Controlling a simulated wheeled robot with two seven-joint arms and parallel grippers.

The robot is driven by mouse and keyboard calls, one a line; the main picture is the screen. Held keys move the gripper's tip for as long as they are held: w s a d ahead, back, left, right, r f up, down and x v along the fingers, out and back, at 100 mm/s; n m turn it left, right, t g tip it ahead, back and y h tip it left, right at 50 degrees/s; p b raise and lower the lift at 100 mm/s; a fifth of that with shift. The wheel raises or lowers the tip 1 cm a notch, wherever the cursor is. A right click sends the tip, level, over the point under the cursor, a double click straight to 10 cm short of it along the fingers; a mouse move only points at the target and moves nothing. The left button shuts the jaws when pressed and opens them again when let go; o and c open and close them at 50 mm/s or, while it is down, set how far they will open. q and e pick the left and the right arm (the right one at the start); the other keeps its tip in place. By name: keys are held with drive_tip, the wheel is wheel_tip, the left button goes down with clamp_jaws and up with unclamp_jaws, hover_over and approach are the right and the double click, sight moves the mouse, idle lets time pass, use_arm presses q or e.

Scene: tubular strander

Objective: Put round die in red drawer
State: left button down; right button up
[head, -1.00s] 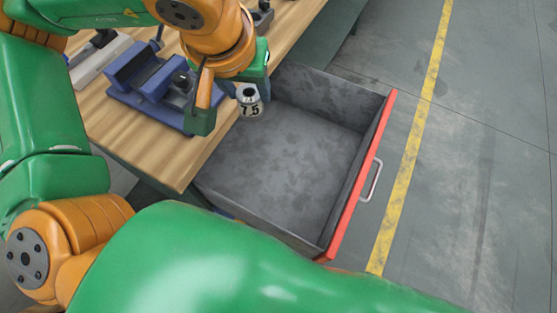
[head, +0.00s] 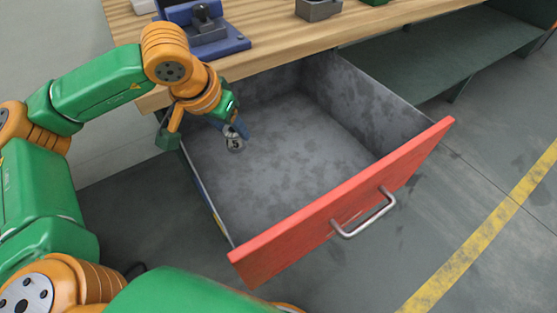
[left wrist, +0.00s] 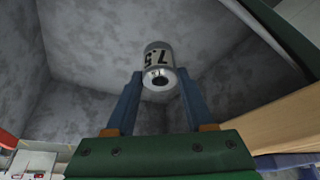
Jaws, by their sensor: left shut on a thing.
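The round die (head: 234,143) is a small metal cylinder with a white label; the digit 5 shows in the head view. My left gripper (head: 237,130) is shut on it, with the blue fingers on either side. In the left wrist view the die (left wrist: 158,62) sits between the fingertips (left wrist: 157,78), its label reading 7.5. The red drawer (head: 345,205) is pulled open, with a red front and a bare grey inside. The die is over the left part of the drawer's inside; its height above the floor is hard to tell. My right gripper is not in view.
The wooden workbench (head: 290,32) stands behind the drawer, with a blue vise (head: 205,32) and a grey block (head: 318,9) on it. A dark shelf (head: 450,55) lies to the right. The drawer handle (head: 365,215) sticks out in front.

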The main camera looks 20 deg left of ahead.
use_arm(q)
drive_tip(key=w+d+f, duration=0.2)
drive_tip(key=w+f, duration=0.1)
drive_tip(key=w+d+f, duration=0.2)
drive_tip(key=w+f, duration=0.1)
drive_tip(key=w+d+f, duration=0.3)
drive_tip(key=shift+w+d, duration=0.1)
drive_tip(key=shift+w, duration=0.15)
wheel_tip(320, 180, down, 3)
drive_tip(key=shift+r, duration=0.1)
